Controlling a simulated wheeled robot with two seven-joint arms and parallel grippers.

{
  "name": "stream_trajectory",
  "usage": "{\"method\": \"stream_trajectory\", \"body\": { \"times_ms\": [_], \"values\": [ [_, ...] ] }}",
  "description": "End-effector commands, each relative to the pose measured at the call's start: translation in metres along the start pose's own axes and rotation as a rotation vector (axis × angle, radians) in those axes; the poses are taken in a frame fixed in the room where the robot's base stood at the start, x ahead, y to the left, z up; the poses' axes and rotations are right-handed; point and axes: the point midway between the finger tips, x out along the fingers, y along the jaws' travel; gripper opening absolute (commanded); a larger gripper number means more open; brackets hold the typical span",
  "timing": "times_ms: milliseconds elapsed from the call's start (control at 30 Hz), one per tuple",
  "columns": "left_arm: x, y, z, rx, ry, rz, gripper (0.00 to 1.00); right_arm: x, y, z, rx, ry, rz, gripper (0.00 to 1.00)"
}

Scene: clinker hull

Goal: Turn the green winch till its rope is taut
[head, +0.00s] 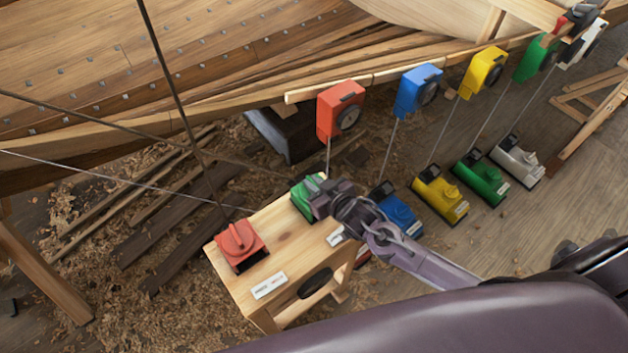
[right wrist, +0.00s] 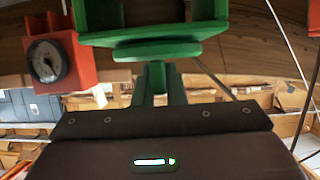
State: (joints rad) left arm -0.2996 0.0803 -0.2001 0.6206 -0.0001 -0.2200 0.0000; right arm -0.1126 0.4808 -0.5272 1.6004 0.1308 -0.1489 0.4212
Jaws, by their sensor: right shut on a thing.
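The green winch (head: 302,205) sits on the far right corner of a wooden bench (head: 285,240). My right gripper (head: 318,202) is at the winch and hides much of it. In the right wrist view, the green winch (right wrist: 150,25) fills the top middle, with a narrow green grip (right wrist: 155,78) reaching down to the gripper, which is shut on it. A dark rope (head: 100,121) runs in from the left toward the green winch and looks nearly straight. Its end at the drum is hidden. My left gripper is not in view.
A red winch (head: 240,240) sits on the bench's left. Other ropes cross from the left. Red (head: 335,110), blue (head: 415,88) and yellow (head: 482,72) gauge boxes hang along the hull. Blue (head: 402,218) and yellow (head: 440,198) blocks stand on the floor.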

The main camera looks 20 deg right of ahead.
Motion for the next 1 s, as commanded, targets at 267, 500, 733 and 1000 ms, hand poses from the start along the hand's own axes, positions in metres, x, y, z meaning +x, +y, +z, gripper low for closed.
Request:
{"method": "stream_trajectory", "body": {
  "times_ms": [267, 500, 733, 1000],
  "values": [
    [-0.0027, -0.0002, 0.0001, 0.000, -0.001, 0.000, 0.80, 0.0002, 0.0000, -0.0015, 0.032, 0.004, 0.073, 0.00],
    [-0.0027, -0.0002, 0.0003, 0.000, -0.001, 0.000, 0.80, 0.0003, 0.0006, -0.0014, 0.034, 0.004, 0.084, 0.00],
    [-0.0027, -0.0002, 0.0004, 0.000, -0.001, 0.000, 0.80, 0.0004, 0.0006, -0.0017, 0.033, 0.005, 0.083, 0.14],
    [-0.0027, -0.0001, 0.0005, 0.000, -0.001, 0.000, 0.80, 0.0003, 0.0002, -0.0009, 0.033, 0.003, 0.082, 0.33]
  ]
}}
